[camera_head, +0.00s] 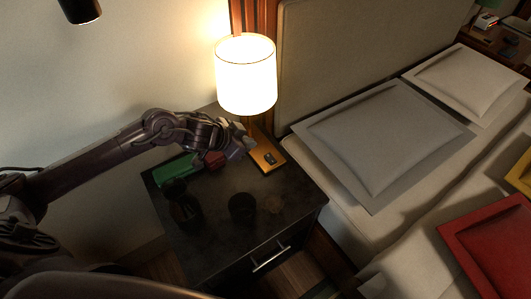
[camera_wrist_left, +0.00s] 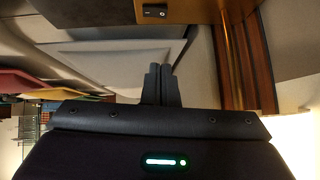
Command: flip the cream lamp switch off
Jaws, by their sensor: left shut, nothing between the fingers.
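The lamp has a lit cream shade (camera_head: 246,75) and stands at the back of the dark nightstand. Its orange-brown base (camera_head: 262,148) carries a small dark switch (camera_head: 269,158) near the front end. The switch also shows at the top of the left wrist view (camera_wrist_left: 155,11), with light marks on it; I cannot read its position for certain. My left gripper (camera_head: 243,146) is beside the base, just left of the switch in the head view. Its fingers (camera_wrist_left: 160,70) are closed together with nothing between them, apart from the switch in the wrist view. My right gripper is not in view.
A green item (camera_head: 176,170), a dark cup (camera_head: 242,208) and another dark object (camera_head: 184,206) stand on the nightstand (camera_head: 215,240). The bed with a grey pillow (camera_head: 385,140) is to the right. A dark cylinder (camera_head: 80,10) is at the upper left.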

